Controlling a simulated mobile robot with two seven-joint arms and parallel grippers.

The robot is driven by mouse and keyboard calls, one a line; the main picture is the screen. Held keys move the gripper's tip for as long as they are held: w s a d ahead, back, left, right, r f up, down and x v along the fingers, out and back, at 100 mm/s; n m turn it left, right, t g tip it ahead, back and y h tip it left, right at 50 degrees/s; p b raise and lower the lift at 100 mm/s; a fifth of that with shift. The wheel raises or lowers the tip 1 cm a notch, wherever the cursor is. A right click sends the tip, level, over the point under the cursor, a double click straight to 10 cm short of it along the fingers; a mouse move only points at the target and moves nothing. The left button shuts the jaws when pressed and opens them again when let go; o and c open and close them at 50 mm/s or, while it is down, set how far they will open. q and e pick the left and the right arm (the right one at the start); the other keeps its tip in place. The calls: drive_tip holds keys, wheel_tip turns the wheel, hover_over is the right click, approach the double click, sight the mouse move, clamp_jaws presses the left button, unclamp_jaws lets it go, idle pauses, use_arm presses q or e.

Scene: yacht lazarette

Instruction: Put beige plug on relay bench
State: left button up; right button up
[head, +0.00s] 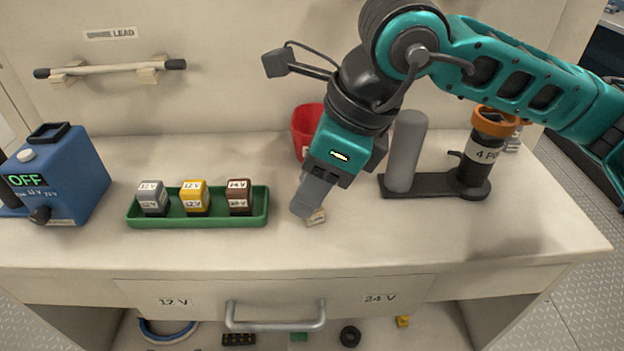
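The small beige plug (317,217) is at the tips of my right gripper (307,211), low over or on the bare top of the relay bench (350,240). The gripper's grey fingers point down and cover part of the plug. The fingers overlap from this side, so I cannot tell whether they grip the plug or only stand beside it. Any gap between plug and bench top is too small to make out. My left gripper is out of view.
A green tray (133,219) with grey, yellow and brown relays lies left of the gripper. A blue box (75,175) reading OFF stands far left. A red cup (303,125) is behind the gripper. A dark stand (432,190) with a grey cylinder and orange-topped holder is right. The front right is clear.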

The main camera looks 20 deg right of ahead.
drive_tip(key=shift+r, duration=0.2)
drive_tip(key=shift+d+r+p, duration=0.1)
drive_tip(key=shift+r+p, duration=0.25)
drive_tip(key=p+v, duration=0.1)
drive_tip(key=v, duration=1)
